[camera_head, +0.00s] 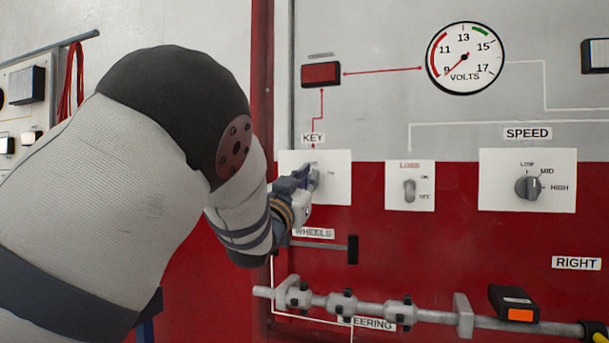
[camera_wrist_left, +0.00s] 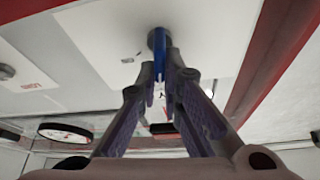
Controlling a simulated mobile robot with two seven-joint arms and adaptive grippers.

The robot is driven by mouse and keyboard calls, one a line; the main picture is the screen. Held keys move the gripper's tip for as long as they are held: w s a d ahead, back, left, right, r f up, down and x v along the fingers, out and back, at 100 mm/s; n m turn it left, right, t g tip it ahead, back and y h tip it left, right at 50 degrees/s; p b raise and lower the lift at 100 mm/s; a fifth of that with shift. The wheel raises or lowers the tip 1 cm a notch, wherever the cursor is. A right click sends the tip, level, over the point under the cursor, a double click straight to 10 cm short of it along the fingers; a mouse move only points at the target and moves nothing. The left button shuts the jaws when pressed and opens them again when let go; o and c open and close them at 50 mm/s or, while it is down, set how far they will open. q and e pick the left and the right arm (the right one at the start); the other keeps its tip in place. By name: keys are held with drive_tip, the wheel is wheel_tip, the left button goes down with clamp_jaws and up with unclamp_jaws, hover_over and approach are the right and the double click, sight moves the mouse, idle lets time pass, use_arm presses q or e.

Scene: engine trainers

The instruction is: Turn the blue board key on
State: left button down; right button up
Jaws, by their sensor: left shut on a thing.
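The blue key (camera_wrist_left: 158,50) sits in its round switch on a white plate (camera_head: 335,190) labelled KEY. My left gripper (camera_head: 303,180) is at this plate, and its fingers are closed around the key. In the left wrist view the two fingers (camera_wrist_left: 163,75) pinch the blue key, which points into the dark switch barrel. In the head view the fingers and wrist hide most of the key, so its exact turn angle cannot be told. My right gripper is not in view.
Right of the key are the LOAD toggle (camera_head: 409,190) and the SPEED knob (camera_head: 528,187). The VOLTS gauge (camera_head: 465,63) has its needle near 9. A grey steering bar (camera_head: 380,309) runs below. A red indicator (camera_head: 321,73) sits above.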

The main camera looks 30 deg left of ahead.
use_arm(q)
drive_tip(key=m, duration=0.1)
drive_tip(key=m+h, duration=0.1)
drive_tip(key=shift+s+d+r+m+p, duration=0.1)
drive_tip(key=shift+s+r+m+p, duration=0.05)
drive_tip(key=shift+r+m+p, duration=0.2)
drive_tip(key=m, duration=0.1)
drive_tip(key=m+h, duration=0.2)
drive_tip(key=m, duration=0.1)
drive_tip(key=shift+d+f+p, duration=0.15)
drive_tip(key=shift+f+p, duration=0.1)
drive_tip(key=shift+p, duration=0.15)
drive_tip(key=m+h, duration=0.1)
drive_tip(key=m, duration=0.1)
drive_tip(key=m+g+h, duration=0.1)
drive_tip(key=m, duration=0.1)
drive_tip(key=m+g, duration=0.1)
drive_tip(key=m, duration=0.1)
drive_tip(key=shift+w+d+f+h, duration=0.2)
drive_tip(key=shift+w+f+h, duration=0.05)
drive_tip(key=shift+f+h, duration=0.15)
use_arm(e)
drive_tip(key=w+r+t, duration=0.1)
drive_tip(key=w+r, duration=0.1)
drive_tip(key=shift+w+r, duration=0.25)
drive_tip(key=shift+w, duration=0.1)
use_arm(q)
drive_tip(key=shift+m, duration=0.35)
drive_tip(key=c, duration=1.7)
unclamp_jaws()
